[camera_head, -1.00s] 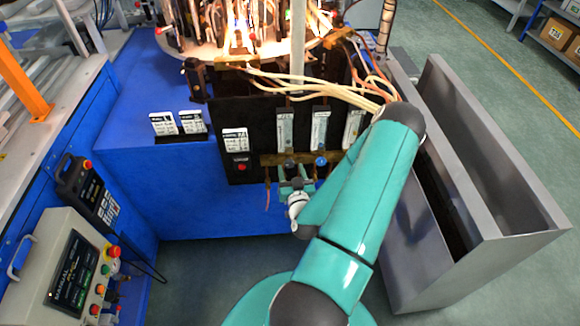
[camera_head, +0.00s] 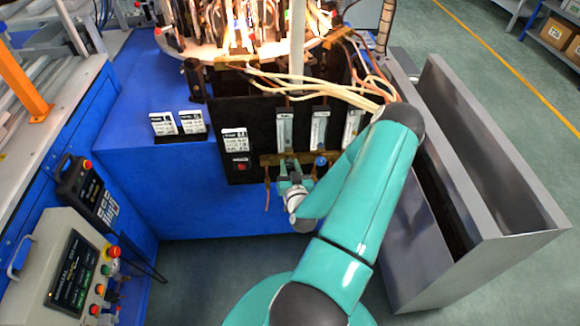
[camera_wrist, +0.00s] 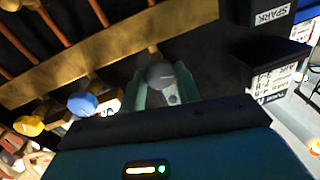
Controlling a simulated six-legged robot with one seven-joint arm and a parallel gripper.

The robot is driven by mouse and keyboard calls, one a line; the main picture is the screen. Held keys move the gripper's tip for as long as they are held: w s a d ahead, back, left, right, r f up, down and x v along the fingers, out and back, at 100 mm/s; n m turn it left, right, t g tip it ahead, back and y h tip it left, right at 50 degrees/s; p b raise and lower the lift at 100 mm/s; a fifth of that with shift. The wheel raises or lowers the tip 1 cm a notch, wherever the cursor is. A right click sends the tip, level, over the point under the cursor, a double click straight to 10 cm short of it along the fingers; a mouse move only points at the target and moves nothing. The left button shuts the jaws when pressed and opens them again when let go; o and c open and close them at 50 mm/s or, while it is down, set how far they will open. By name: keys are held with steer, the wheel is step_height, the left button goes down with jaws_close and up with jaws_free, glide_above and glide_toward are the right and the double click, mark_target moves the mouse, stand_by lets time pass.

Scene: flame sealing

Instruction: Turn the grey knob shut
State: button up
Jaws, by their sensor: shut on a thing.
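The grey knob (camera_wrist: 160,75) shows in the wrist view, between the two green fingers of my gripper (camera_wrist: 163,86). The fingers are shut on its sides. In the head view my gripper (camera_head: 291,174) is up against the front of the black panel, below the left glass flowmeter tube (camera_head: 285,131), and it mostly hides the knob. I cannot tell from these frames how far the knob is turned.
A blue knob (camera_head: 321,161) sits right of my gripper in the head view; it also shows in the wrist view (camera_wrist: 82,103), with a yellow knob (camera_wrist: 29,125) beyond. A brass bar (camera_wrist: 90,55) runs behind them. Hoses and flames lie above. A grey metal bin (camera_head: 440,270) stands at right.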

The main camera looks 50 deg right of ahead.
steer(key=shift+m, duration=0.3)
steer(key=m, duration=0.6)
steer(key=shift+f+m+h, duration=0.1)
steer(key=shift+m+h, duration=0.3)
steer(key=m, duration=0.7)
steer(key=shift+f+h, duration=0.1)
steer(key=shift+h, duration=0.3)
steer(key=o, duration=1)
steer(key=shift+a, duration=0.1)
